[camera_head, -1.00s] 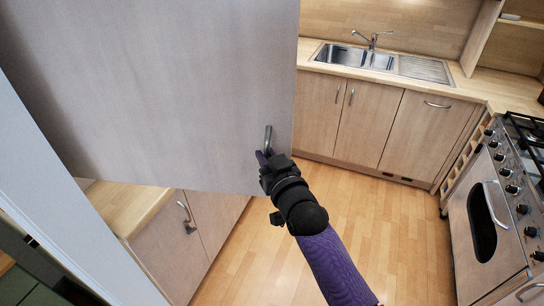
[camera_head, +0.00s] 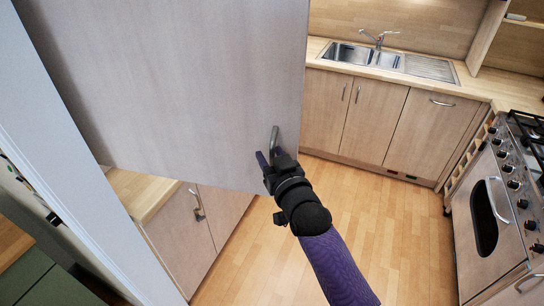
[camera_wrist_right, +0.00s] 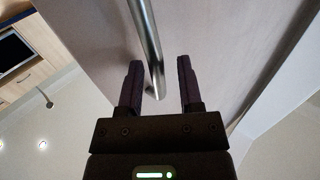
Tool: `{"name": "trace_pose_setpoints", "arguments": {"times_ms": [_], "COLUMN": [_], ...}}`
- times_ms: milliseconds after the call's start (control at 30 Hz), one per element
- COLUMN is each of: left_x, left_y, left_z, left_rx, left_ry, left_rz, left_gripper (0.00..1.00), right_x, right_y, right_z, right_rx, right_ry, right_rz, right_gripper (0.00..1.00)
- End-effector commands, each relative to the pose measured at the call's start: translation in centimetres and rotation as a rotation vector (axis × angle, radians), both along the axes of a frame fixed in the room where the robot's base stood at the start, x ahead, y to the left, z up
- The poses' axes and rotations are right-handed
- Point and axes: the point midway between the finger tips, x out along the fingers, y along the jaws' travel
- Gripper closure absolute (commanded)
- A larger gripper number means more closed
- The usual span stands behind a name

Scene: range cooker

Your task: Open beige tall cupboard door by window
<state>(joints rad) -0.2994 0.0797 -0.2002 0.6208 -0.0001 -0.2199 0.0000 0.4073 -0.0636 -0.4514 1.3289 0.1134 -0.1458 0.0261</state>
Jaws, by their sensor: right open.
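The tall cupboard door (camera_head: 180,90) is a large beige-grey panel filling the upper left of the head view. It stands swung out from the pale cabinet side at the left. Its metal bar handle (camera_head: 274,138) is near the lower right edge. My right gripper (camera_head: 268,158) is at the handle's lower end. In the right wrist view, the handle (camera_wrist_right: 147,45) runs between the two fingers of my open right gripper (camera_wrist_right: 158,85), with gaps visible on both sides. My left gripper is not in view.
A low cupboard with worktop (camera_head: 180,228) stands below and behind the door. A sink counter (camera_head: 390,65) runs along the back. The range cooker (camera_head: 495,210) is at the right. The wooden floor (camera_head: 380,230) between them is clear.

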Motion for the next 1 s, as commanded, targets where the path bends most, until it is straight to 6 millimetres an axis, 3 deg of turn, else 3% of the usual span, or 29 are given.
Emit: {"name": "trace_pose_setpoints", "arguments": {"times_ms": [367,733,1000], "left_x": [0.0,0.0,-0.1], "left_y": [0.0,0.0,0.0], "left_z": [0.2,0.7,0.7], "left_rx": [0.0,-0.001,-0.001], "left_ry": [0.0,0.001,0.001], "left_rz": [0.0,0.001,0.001], "left_gripper": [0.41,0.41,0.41], "right_x": [-0.6,-7.6,-8.9], "right_y": [-0.3,-3.8,-4.4], "right_z": [-0.1,-0.2,-0.1], "right_rx": [0.0,0.0,0.0], "right_ry": [0.004,0.003,0.002], "right_rz": [-0.001,0.0,0.0], "right_gripper": [0.5,0.5,0.5]}}
